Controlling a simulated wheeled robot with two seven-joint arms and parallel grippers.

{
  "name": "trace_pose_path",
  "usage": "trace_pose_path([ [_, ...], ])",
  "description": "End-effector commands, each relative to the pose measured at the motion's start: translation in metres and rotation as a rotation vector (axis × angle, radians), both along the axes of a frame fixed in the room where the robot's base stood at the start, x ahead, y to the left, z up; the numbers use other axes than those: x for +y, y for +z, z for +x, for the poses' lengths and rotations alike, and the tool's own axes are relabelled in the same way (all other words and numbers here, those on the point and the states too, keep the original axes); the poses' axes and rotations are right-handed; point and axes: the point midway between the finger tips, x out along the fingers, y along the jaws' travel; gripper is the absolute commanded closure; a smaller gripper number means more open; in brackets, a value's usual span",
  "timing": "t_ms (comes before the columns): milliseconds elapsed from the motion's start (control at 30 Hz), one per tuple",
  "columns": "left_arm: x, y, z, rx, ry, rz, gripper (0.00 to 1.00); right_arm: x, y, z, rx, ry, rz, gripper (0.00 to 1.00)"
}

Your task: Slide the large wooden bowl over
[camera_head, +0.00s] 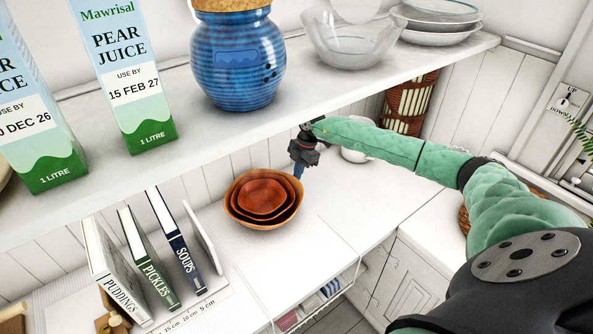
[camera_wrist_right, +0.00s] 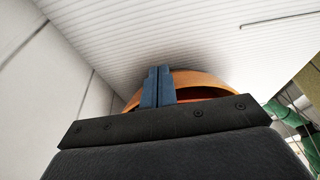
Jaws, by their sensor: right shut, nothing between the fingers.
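A stack of nested wooden bowls sits on the lower white shelf in the head view. The large wooden bowl (camera_head: 240,212) is the outermost one, with smaller reddish-brown bowls (camera_head: 264,194) inside it. My right gripper (camera_head: 299,172) is at the right rim of the stack, its blue fingers pointing down. In the right wrist view the shut blue fingers (camera_wrist_right: 157,86) are together with nothing between them. The orange bowl rim (camera_wrist_right: 200,80) shows right behind them; I cannot tell whether they touch it. My left gripper is not in view.
Books (camera_head: 146,258) stand left of the bowls. Above, the upper shelf (camera_head: 225,130) carries juice cartons (camera_head: 130,75), a blue jar (camera_head: 237,60) and glass bowls (camera_head: 352,45). A white bowl (camera_head: 354,154) is behind my right arm.

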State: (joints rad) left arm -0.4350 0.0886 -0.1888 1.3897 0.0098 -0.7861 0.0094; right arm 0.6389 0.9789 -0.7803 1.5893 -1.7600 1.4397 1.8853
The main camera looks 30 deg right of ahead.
Motion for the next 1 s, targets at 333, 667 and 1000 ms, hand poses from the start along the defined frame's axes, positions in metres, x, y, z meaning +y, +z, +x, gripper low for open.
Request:
trace_pose_path([
  [333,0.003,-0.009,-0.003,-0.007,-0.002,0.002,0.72,0.007,0.000,-0.001,0.000,0.000,0.000,1.00],
  [667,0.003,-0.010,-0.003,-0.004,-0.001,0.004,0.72,0.017,-0.001,-0.001,0.001,0.002,0.002,1.00],
  [1000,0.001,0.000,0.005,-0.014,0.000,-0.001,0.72,0.036,0.000,-0.003,0.001,0.000,0.001,1.00],
])
